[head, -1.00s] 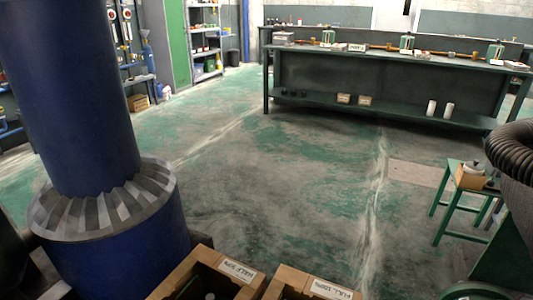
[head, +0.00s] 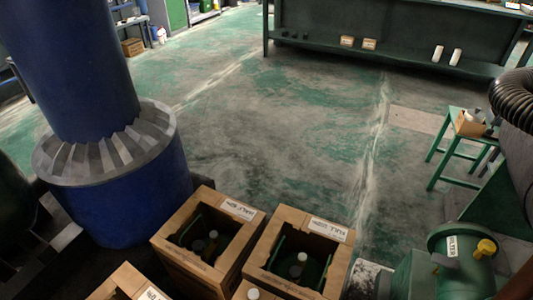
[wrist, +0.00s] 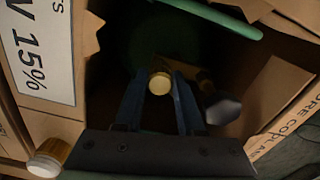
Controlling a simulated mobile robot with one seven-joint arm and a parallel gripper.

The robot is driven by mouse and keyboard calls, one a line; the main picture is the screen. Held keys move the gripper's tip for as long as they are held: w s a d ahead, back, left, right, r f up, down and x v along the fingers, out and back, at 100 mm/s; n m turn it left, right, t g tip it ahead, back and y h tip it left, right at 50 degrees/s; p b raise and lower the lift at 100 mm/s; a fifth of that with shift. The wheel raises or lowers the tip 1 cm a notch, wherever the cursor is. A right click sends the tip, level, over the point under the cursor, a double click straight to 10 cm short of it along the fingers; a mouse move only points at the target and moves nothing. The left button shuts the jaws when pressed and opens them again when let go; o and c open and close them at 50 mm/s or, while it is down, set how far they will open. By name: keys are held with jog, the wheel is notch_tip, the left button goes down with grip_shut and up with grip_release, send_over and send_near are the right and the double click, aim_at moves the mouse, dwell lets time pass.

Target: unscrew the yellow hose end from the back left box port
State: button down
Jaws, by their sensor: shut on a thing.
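My gripper (wrist: 160,92) shows in the wrist view, its two dark blue fingers shut on a round gold-cream end piece (wrist: 160,83). I cannot tell whether this is the yellow hose end; no hose is clear. The piece is inside a cardboard box (wrist: 92,50) whose label ends in "15%". A grey knob-like part (wrist: 222,112) lies right of the fingers. My gripper is not seen in the head view.
A second box (head: 291,292) labelled "FULL 100%" stands right of it, with another box (head: 124,284) in front at left. A green canister (head: 468,268) with a yellow knob (head: 486,247) is at right. A blue column (head: 130,210) stands left. Floor behind is open.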

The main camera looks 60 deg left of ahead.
jog(key=shift+r, duration=0.15)
jog(key=shift+r+p, duration=2.4)
jog(key=shift+p, duration=0.35)
